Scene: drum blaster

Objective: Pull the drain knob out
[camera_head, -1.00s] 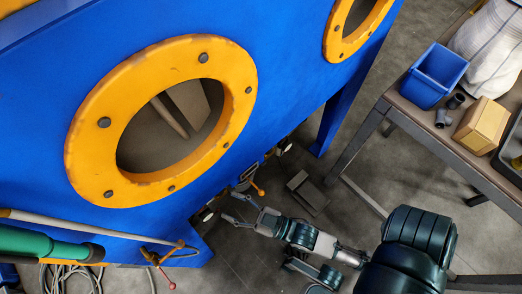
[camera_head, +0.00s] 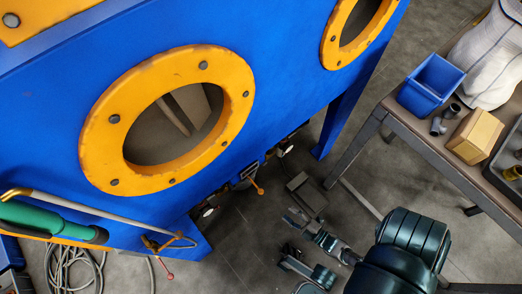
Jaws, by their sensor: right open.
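The blue blaster cabinet (camera_head: 100,115) fills the upper left. Along its lower edge are an orange-tipped lever (camera_head: 258,188) and small round pale-and-dark fittings, one at the lower left (camera_head: 208,212) and one farther right (camera_head: 287,147). I cannot tell for sure which of these is the drain knob. My right gripper (camera_head: 290,217) is open and empty above the floor, to the right of the lower-left fitting and apart from it. My left gripper is not in view.
A grey block (camera_head: 306,192) lies on the floor near the cabinet edge. A table at right bears a blue bin (camera_head: 432,82) and a cardboard box (camera_head: 474,135). A green cylinder (camera_head: 45,220) and a coiled hose (camera_head: 75,268) are at lower left.

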